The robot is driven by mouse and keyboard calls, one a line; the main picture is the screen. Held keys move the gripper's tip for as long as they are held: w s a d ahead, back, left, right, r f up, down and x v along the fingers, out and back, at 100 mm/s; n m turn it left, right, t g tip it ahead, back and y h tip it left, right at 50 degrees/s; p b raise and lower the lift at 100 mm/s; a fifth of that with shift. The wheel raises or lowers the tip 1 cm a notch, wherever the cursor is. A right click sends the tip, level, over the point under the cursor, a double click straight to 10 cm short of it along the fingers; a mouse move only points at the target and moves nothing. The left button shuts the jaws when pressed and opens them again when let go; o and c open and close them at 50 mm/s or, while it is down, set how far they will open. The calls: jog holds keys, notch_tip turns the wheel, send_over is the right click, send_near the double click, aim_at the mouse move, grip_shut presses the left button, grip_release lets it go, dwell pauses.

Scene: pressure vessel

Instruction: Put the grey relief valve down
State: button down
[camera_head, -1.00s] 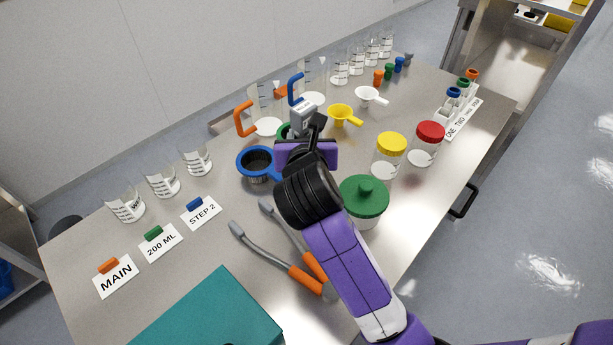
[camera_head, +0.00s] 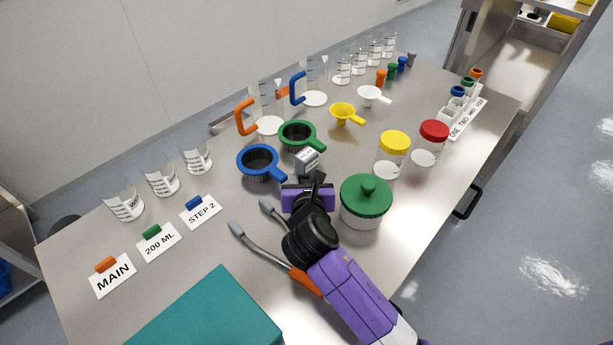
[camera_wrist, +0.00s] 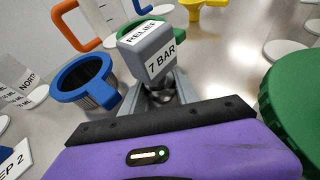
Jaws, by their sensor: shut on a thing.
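The grey relief valve (camera_wrist: 150,50) is a boxy block with white labels reading "RELIEF" and "7 BAR". My gripper (camera_wrist: 163,92) is shut on its lower part in the wrist view. In the head view the valve (camera_head: 307,160) is at the tip of my gripper (camera_head: 312,177), between the blue strainer-like cup, the green one and the green-lidded jar. Whether its base touches the table cannot be told.
The blue handled cup (camera_head: 258,163) is close on the left, the green handled cup (camera_head: 298,136) just behind. The green-lidded jar (camera_head: 365,202) is close on the right. Yellow-lidded (camera_head: 391,155) and red-lidded (camera_head: 430,143) jars stand farther right. Grey-tipped, orange-handled tongs (camera_head: 262,255) lie in front.

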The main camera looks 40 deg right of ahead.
jog(key=c, duration=1.2)
grip_release()
jog(key=shift+f, duration=0.1)
